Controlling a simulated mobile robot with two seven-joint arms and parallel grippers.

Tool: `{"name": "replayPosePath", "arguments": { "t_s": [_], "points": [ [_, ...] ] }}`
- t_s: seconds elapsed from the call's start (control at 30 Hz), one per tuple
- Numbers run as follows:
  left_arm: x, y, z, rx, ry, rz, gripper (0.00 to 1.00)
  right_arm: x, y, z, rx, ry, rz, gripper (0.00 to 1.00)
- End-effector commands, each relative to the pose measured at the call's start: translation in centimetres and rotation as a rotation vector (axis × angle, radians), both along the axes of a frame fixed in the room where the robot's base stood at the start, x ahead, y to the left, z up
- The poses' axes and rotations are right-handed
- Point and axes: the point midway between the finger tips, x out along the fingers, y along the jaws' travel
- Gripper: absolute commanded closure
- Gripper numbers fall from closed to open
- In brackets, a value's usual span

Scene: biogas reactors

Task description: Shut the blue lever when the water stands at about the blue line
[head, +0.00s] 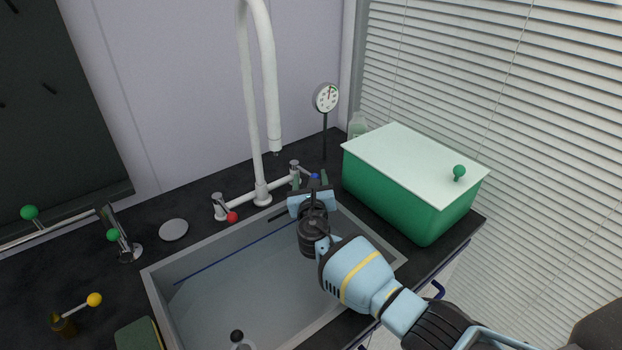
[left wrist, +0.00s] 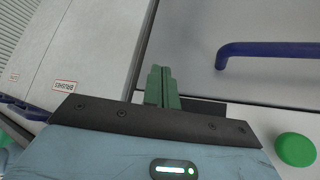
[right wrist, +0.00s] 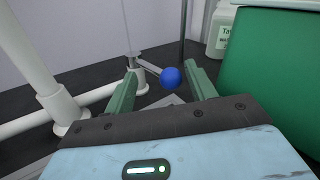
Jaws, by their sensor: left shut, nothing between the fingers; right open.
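The blue lever's round knob (head: 315,177) stands at the right tap valve of the white faucet (head: 262,190). My right gripper (head: 310,183) is open at the lever. In the right wrist view the blue knob (right wrist: 170,77) shows between the open fingers, and I cannot tell if either touches it. The blue line (head: 235,252) runs along the sink's (head: 160,300) back inner wall. The water surface is hard to make out, so I cannot tell its level. My left gripper (left wrist: 161,88) is shut and empty in front of pale cabinet fronts, outside the head view.
A green bin with a white lid (head: 415,155) stands right of the lever, close to my right gripper. A red-knobbed lever (head: 231,216) is at the left valve. A dial on a stand (head: 326,98) rises behind. A black-capped thing (head: 237,337) is in the sink.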

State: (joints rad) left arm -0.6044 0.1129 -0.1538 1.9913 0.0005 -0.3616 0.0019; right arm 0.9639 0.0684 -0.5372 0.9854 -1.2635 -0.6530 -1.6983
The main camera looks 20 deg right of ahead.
Motion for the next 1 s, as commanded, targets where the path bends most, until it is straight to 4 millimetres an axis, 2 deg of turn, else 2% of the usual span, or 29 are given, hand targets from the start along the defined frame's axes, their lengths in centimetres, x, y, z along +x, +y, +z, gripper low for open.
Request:
{"name": "replayPosePath", "arguments": {
  "t_s": [0.2,0.5,0.7,0.93,1.0],
  "points": [
    [1.1,0.0,1.4,0.000,-0.030,0.001,1.00,-2.5,0.7,0.6,0.001,-0.006,0.001,0.44],
    [1.9,0.1,2.7,0.000,-0.055,0.002,1.00,-6.2,1.5,0.4,0.000,-0.005,-0.002,0.44],
    [1.8,0.1,2.8,0.000,-0.056,0.002,1.00,-7.1,1.7,0.3,-0.001,-0.002,-0.003,0.44],
    [1.8,0.2,2.7,0.002,-0.054,0.001,1.00,-7.1,1.7,0.1,-0.001,-0.001,-0.003,0.44],
    [1.8,0.2,2.7,0.003,-0.054,0.001,1.00,-7.1,1.7,0.1,-0.001,-0.001,-0.003,0.54]
  ]
}}
